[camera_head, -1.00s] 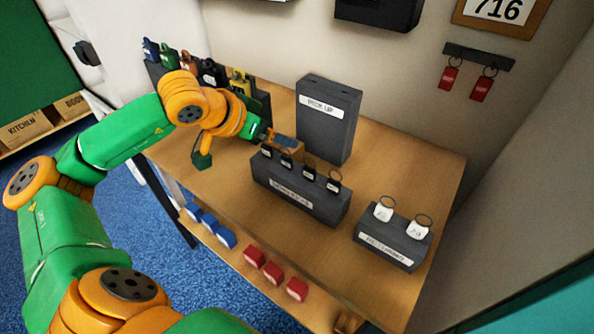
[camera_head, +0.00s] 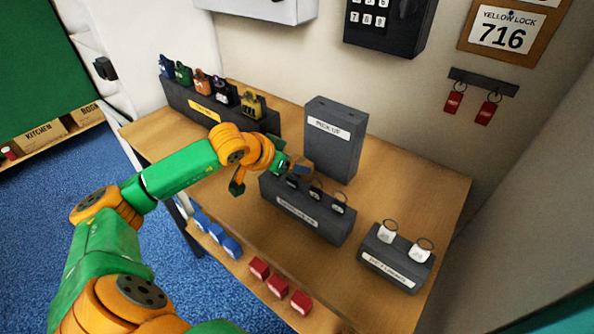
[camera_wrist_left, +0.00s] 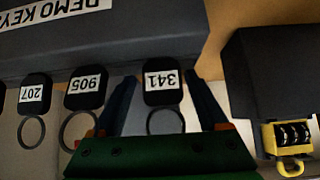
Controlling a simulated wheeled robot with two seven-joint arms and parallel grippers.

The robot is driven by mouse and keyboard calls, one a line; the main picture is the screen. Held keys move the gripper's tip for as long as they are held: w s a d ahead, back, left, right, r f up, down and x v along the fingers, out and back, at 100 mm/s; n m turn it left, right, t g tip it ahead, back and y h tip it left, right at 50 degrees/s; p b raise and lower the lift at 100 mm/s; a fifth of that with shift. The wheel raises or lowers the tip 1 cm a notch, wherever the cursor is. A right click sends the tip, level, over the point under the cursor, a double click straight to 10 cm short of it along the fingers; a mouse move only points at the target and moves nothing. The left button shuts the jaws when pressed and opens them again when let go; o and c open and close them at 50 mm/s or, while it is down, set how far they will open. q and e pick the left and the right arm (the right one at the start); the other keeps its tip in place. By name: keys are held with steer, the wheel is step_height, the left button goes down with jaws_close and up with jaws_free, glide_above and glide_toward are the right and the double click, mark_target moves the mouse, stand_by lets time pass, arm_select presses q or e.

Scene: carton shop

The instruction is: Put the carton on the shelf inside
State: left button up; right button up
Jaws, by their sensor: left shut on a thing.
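Two brown cartons, one marked KITCHEN (camera_head: 40,146) and one marked BOOK, partly cut off (camera_head: 88,115), stand on a low wooden shelf (camera_head: 52,137) at the far left, well away from my grippers. My left gripper (camera_head: 303,170) is over the left end of the dark key rack (camera_head: 305,217) on the table. My right gripper is not in view.
A PICK UP box (camera_head: 335,140) stands just behind my left gripper. A padlock rack (camera_head: 215,112) is at the table's back left, a smaller rack with white tags (camera_head: 397,258) at the right. Blue and red blocks line the front. Bare tabletop (camera_head: 350,285) lies at front right.

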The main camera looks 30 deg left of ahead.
arm_select(q)
steer(key=shift+s+a+f, duration=0.1)
steer(key=shift+f, duration=0.25)
jaws_close()
